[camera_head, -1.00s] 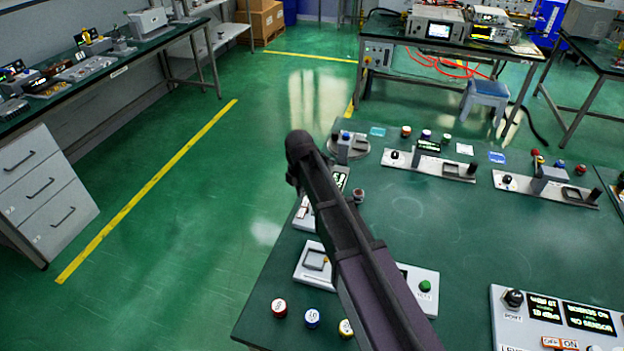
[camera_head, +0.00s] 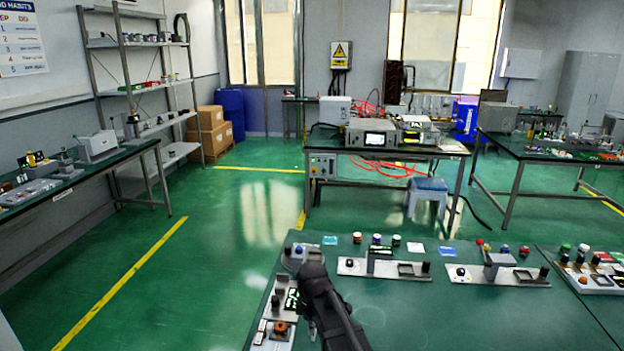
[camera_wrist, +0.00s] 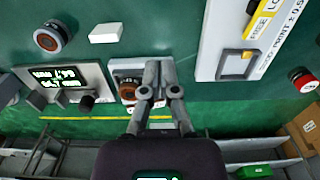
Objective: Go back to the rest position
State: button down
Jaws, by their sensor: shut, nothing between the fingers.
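My gripper (camera_wrist: 157,75) shows in the wrist view with its grey fingers together and nothing between them. Behind the fingertips lies a grey panel with a reddish-brown round knob (camera_wrist: 127,90), which the fingers partly cover. I cannot tell the exact gap between them. In the head view my dark arm reaches up from the bottom edge over the left part of the green table (camera_head: 430,320); the gripper's fingers cannot be made out there.
Control panels, a grey one (camera_head: 395,268) among them, and several small knobs line the table's far edge. A bench with instruments (camera_head: 372,138) and a blue stool (camera_head: 428,190) stand beyond. Open green floor (camera_head: 210,250) lies to the left, before another bench (camera_head: 75,180).

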jog(key=s+d+m, duration=0.5)
jog(key=d+m, duration=0.3)
jog(key=s+d+m, duration=0.5)
jog(key=d+m, duration=0.3)
jog(key=d, duration=0.1)
jog(key=shift+s, duration=0.4)
